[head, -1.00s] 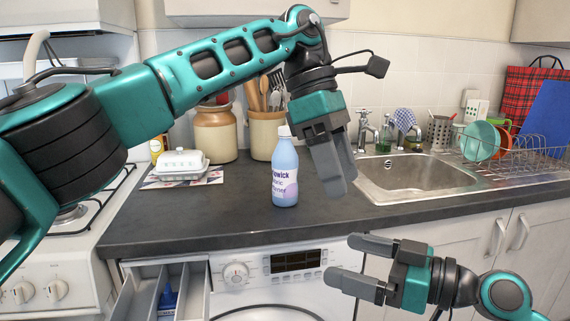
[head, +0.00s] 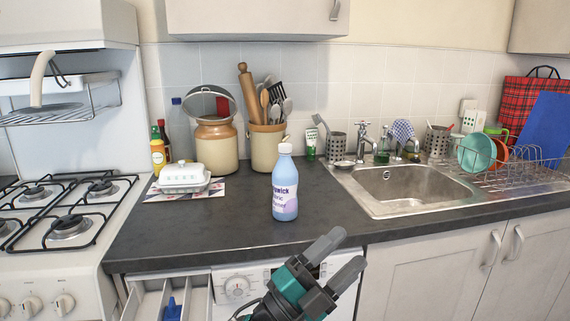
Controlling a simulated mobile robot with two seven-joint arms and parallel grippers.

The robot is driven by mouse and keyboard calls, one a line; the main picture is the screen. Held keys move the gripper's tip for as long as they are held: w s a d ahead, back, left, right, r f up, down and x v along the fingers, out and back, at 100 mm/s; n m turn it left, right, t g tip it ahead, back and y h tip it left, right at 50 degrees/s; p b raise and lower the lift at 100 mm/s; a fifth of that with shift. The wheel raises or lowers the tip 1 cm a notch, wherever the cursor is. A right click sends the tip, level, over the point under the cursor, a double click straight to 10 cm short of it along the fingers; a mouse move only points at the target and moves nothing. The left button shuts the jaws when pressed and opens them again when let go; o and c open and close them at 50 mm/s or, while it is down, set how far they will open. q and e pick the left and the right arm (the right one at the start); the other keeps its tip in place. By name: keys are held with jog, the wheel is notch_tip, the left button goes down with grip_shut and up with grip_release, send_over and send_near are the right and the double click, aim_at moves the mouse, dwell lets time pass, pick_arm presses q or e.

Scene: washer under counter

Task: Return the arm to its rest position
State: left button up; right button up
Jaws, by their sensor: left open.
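My left gripper (head: 343,252) is at the bottom centre of the head view, in front of the counter edge and washing machine. Its two grey fingers point up and right, apart and empty. Most of the left arm is out of view below. My right gripper is not in view. A blue fabric softener bottle (head: 285,186) with a white cap stands upright on the dark counter (head: 225,221), behind and apart from the left gripper. The washing machine (head: 237,285) under the counter is partly hidden by the gripper.
The washer's detergent drawer (head: 152,301) is pulled out, with a blue piece inside. A gas hob (head: 62,227) is at left. A butter dish (head: 184,175) and utensil jar (head: 267,148) stand behind. The sink (head: 410,190) and dish rack (head: 515,175) are at right.

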pick_arm(q)
jog(key=s+a+f+n+t+y+p, duration=0.1)
jog(key=a+f+n+t+y, duration=0.2)
jog(key=a+f+n+y, duration=0.5)
jog(key=s+a+f+n+t+y, duration=0.2)
jog(key=a+f+n+y, duration=0.4)
jog(key=f+n, duration=0.25)
jog(key=s+a+f+n+g+y+p, duration=0.1)
jog(key=s+a+f+n+g+y, duration=0.4)
jog(key=s+a+f+n, duration=0.3)
jog(key=s+a+f, duration=0.4)
jog(key=s, duration=0.3)
jog(key=shift+a+g, duration=0.3)
jog(key=shift+a, duration=0.05)
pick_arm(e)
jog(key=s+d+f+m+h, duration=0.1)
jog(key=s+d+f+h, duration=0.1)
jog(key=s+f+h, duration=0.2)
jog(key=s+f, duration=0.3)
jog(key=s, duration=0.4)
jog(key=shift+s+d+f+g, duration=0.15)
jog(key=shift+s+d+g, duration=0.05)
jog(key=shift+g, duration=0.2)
